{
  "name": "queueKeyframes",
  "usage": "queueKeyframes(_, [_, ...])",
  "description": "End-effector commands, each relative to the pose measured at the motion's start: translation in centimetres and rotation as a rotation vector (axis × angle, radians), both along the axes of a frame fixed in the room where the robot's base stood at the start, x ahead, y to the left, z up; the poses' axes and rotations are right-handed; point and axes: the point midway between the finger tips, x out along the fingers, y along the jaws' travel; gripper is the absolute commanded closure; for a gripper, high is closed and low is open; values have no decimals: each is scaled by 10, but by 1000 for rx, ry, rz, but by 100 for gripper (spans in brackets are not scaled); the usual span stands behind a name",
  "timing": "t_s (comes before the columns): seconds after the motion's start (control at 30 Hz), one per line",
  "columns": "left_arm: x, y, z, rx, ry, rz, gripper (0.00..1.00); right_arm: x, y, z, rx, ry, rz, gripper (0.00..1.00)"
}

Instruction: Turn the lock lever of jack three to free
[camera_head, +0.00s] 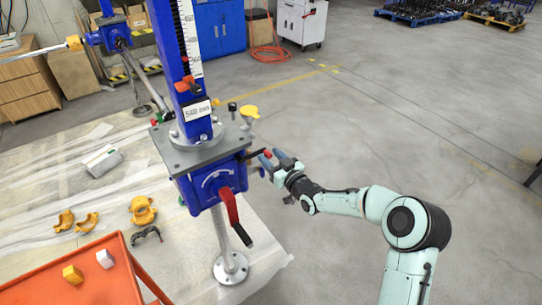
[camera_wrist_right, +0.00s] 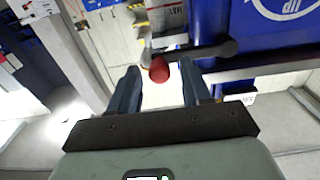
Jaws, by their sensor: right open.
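The large blue screw jack (camera_head: 212,185) stands in the middle of the head view, with a scaled column and a red crank (camera_head: 230,205). A number on it cannot be read. Its lock lever shows as a red ball knob (camera_wrist_right: 160,70) on a dark arm running right to a pivot on the blue housing. In the head view, the red knob (camera_head: 268,153) is beside my right gripper (camera_head: 270,162). That gripper is open; in the wrist view, the knob appears between its fingertips, and contact cannot be told. My left gripper is not in view.
Another blue jack (camera_head: 112,35) stands at the back left. An orange tray (camera_head: 100,268) with small blocks is at the lower left. Yellow clamps (camera_head: 143,210) and a grey box (camera_head: 102,160) lie on the sheeted surface. The floor to the right is clear.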

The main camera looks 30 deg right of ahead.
Motion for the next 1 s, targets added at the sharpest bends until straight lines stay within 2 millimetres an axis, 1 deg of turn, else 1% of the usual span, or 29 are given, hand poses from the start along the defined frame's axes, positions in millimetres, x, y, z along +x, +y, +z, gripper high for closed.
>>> queueKeyframes(0.1, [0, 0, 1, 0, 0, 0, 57, 4, 1, 0, 0, 0, 0, 52])
queueKeyframes(0.33, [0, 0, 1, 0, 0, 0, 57, 4, 1, -1, 0, 1, 0, 52])
queueKeyframes(0.37, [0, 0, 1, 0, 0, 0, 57, 4, 1, -1, 0, 1, 0, 62])
queueKeyframes(0.4, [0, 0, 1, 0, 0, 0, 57, 4, 1, -1, 0, 1, 0, 75])
queueKeyframes(0.47, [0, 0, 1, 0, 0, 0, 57, 4, 1, 0, 0, 1, 0, 94])
queueKeyframes(0.5, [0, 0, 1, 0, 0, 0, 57, 4, 1, -1, 0, 1, 0, 100])
queueKeyframes(0.77, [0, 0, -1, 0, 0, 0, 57, 4, 0, -2, 10, 2, 0, 100])
queueKeyframes(1.0, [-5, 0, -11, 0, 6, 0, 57, 3, 1, -11, 94, 8, 0, 100])
